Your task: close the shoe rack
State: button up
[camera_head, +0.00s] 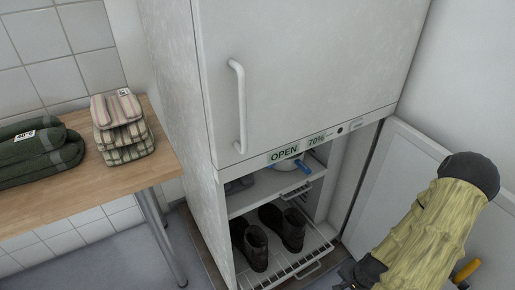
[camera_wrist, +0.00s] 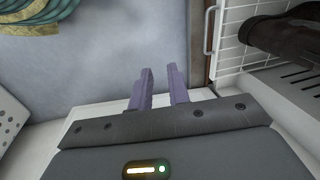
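The shoe rack is a white wire shelf (camera_head: 312,250) in the open lower compartment of a tall white cabinet. It is slid partly out, with a pair of dark shoes (camera_head: 268,237) on it and a handle at its front. In the wrist view the wire rack (camera_wrist: 232,42) is at the upper right, with a brown shoe (camera_wrist: 290,32) on it. My gripper (camera_wrist: 159,70) has two purple fingers with a narrow empty gap, to the left of the rack's handle (camera_wrist: 208,30) and apart from it. In the head view my arm hides most of the gripper at the bottom.
The cabinet's lower door (camera_head: 385,185) stands swung open at the right, partly behind my arm. A wooden table (camera_head: 60,195) with folded towels (camera_head: 122,128) stands at the left.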

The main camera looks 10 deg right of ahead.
jog(key=w+a+r+n+h+p, duration=0.1)
jog(key=w+a+r+n, duration=0.25)
jog(key=r, duration=0.65)
jog(key=w+a+r+n+p, duration=0.25)
jog(key=a+r+n, duration=0.2)
jog(key=r, duration=0.45)
jog(key=s+a+r+n+t+p, duration=0.15)
jog(key=a+r+n, duration=0.35)
jog(key=a+r, duration=0.7)
notch_tip(320, 180, up, 40)
jog(key=d+p, duration=0.2)
jog(key=p, duration=3.6)
jog(key=shift+g, duration=0.35)
